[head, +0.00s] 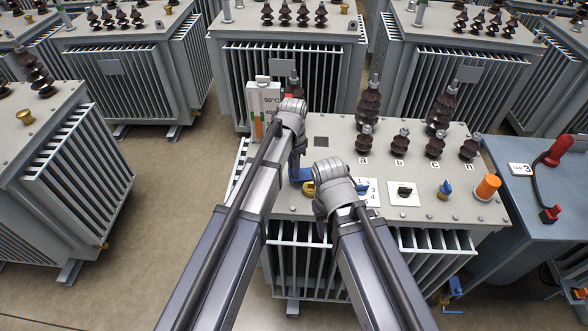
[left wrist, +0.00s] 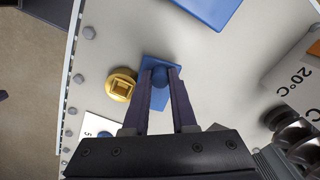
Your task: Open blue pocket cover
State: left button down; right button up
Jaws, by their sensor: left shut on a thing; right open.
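The blue pocket cover (left wrist: 158,98) is a small blue plate with a round knob, seen in the left wrist view on the grey transformer top (left wrist: 215,65). My left gripper (left wrist: 161,73) has a dark finger on each side of the knob and is shut on it. In the head view, blue shows beside my left gripper (head: 296,166), partly hidden by the arm. My right gripper (head: 322,212) is open near the front of the transformer, its fingers mostly hidden behind its own wrist.
A gold square-topped fitting (left wrist: 121,86) stands close beside the cover. Another blue panel (left wrist: 208,10) lies at the top edge of the left wrist view. A temperature gauge (head: 265,105) and brown insulators (head: 367,108) rise behind. An orange knob (head: 487,187) is at right.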

pick_arm(q)
jog(key=shift+w, duration=0.1)
dwell(0.5)
jog(key=c, duration=0.7)
grip_release()
jog(key=shift+r, duration=0.15)
notch_tip(320, 180, up, 8)
jog(key=p, duration=0.8)
jog(key=shift+f, duration=0.2)
